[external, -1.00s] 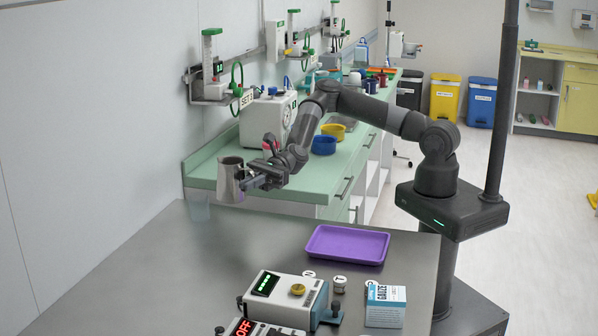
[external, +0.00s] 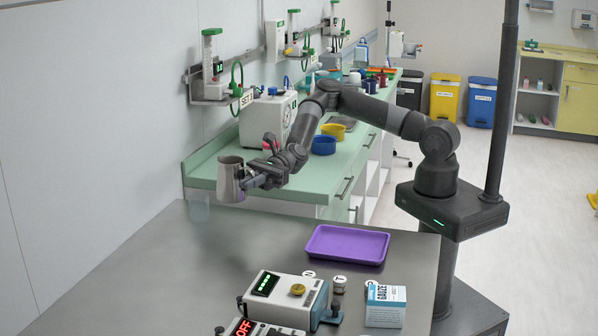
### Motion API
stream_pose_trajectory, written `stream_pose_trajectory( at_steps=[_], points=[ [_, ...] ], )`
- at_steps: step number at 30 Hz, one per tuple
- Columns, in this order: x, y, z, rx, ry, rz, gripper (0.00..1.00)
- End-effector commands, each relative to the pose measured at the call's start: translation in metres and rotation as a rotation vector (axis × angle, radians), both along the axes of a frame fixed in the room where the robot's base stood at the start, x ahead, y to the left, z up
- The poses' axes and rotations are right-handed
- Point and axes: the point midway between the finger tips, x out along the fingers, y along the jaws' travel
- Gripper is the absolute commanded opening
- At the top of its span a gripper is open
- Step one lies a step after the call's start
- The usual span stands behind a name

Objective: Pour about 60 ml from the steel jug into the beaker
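The steel jug (external: 229,182) is held in the air above the far left corner of the steel table. It looks close to upright. My gripper (external: 246,181) is shut on it from the right, at its handle side; the fingertips are small and partly hidden. The level inside the beaker cannot be made out. No stream of liquid shows between jug and beaker.
A purple tray (external: 347,245) lies on the steel table (external: 190,285). A device with a green display (external: 291,299), a red OFF display (external: 243,328) and a gauze box (external: 385,306) stand at the front. The table's left part is clear. A green counter (external: 345,170) stands behind.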

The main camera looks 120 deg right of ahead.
Motion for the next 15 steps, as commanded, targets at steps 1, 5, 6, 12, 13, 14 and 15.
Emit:
stream_pose_trajectory(
  at_steps=[1,5,6,12,13,14,15],
  points=[
    [0.000,0.000,0.006,-0.002,-0.003,-0.001,0.00],
    [0.000,0.000,0.031,-0.002,-0.006,-0.001,0.00],
    [0.000,-0.001,0.043,-0.003,-0.007,-0.002,0.00],
    [0.000,-0.001,0.106,-0.002,-0.006,-0.003,0.00],
    [0.000,-0.001,0.115,-0.001,-0.006,-0.002,0.00],
    [0.000,0.000,0.123,-0.002,-0.006,-0.001,0.00],
    [0.000,-0.001,0.130,-0.001,-0.004,-0.002,0.00]
  ],
)
